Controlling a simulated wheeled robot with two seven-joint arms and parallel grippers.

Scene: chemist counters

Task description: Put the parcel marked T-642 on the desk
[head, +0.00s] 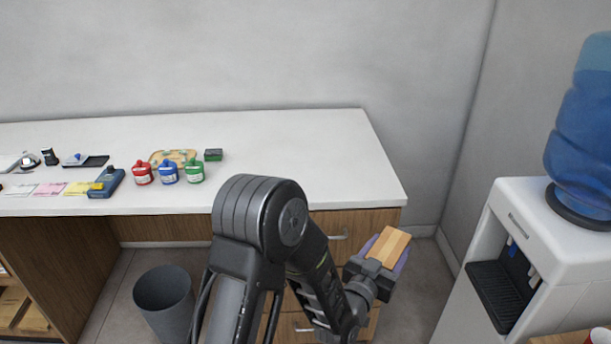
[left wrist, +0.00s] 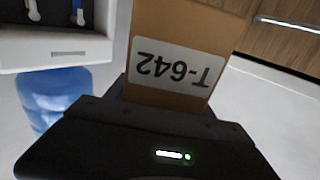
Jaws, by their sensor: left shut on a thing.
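The parcel (head: 388,247) is a small tan cardboard box. My left gripper (head: 376,262) is shut on it, off the desk's right front corner, in front of the drawers. In the left wrist view the parcel (left wrist: 185,35) shows a white label reading T-642, upside down in the picture. The desk (head: 300,150) has a white top, and its right half is bare. My right gripper is in neither view.
Red, blue and green jars (head: 168,173), a cork-like board (head: 172,157), a dark green block (head: 213,155) and a blue device (head: 106,183) stand on the desk's left part. A grey bin (head: 164,300) is below. A water dispenser (head: 550,240) stands at right.

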